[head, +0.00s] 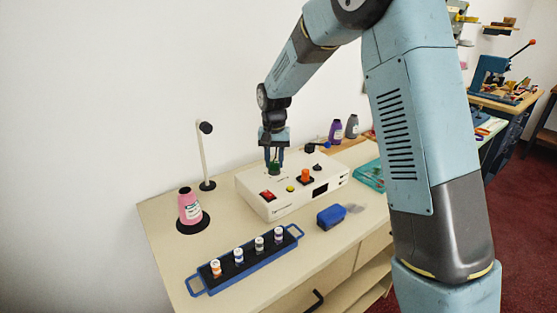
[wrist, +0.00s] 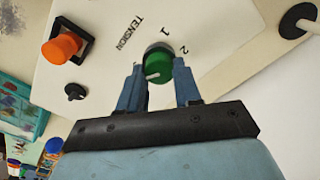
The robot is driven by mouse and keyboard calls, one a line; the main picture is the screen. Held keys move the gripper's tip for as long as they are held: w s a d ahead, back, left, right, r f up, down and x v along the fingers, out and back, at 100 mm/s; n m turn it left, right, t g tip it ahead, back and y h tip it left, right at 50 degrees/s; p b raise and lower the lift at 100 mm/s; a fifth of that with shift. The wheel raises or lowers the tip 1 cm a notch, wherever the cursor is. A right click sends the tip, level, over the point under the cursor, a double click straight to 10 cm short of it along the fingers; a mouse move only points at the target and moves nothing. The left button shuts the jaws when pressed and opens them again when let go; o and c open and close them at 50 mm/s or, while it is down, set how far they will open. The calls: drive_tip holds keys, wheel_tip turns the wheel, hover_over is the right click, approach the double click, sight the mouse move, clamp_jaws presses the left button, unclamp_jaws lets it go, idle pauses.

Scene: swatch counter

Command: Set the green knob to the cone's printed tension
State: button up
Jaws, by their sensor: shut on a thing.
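The green knob (head: 274,168) is on top of a cream machine box (head: 256,189) in the head view. In the wrist view the green knob (wrist: 160,66) has a white pointer mark, and the word TENSION and the numerals 1 and 2 are printed around it. Other numerals are hidden. My gripper (head: 274,160) reaches down from above and is shut on the green knob; its two fingers (wrist: 160,90) lie on either side of it in the wrist view. A pink cone (head: 190,206) with a white label stands on a black disc; its print is too small to read.
An orange knob (head: 305,176), a red switch (head: 268,195) and a yellow button (head: 290,188) are on the box. A blue tray (head: 195,285) with several spools and a blue block (head: 331,216) lie in front. A thin post (head: 202,155) stands behind the cone.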

sight(274, 162)
drive_tip(key=o, duration=1)
drive_tip(key=shift+o, duration=0.2)
wheel_tip(274, 162, up, 14)
drive_tip(key=shift+f, duration=0.2)
drive_tip(key=shift+d, duration=0.1)
drive_tip(key=s+d+r+t, duration=0.2)
drive_tip(key=s+d+r, duration=0.5)
drive_tip(key=s+d, duration=0.15)
drive_tip(key=s+d+t, duration=0.1)
drive_tip(key=s+d, duration=0.3)
drive_tip(key=s, duration=0.4)
drive_tip(key=s+d+t, duration=0.1)
drive_tip(key=s+d, duration=0.4)
drive_tip(key=s, duration=0.4)
drive_tip(key=s+d+f+t, duration=0.1)
drive_tip(key=s+d, duration=0.3)
drive_tip(key=s, duration=0.5)
drive_tip(key=shift+d+n+t, duration=0.3)
drive_tip(key=shift+d+n, duration=0.05)
drive_tip(key=shift+n, duration=0.05)
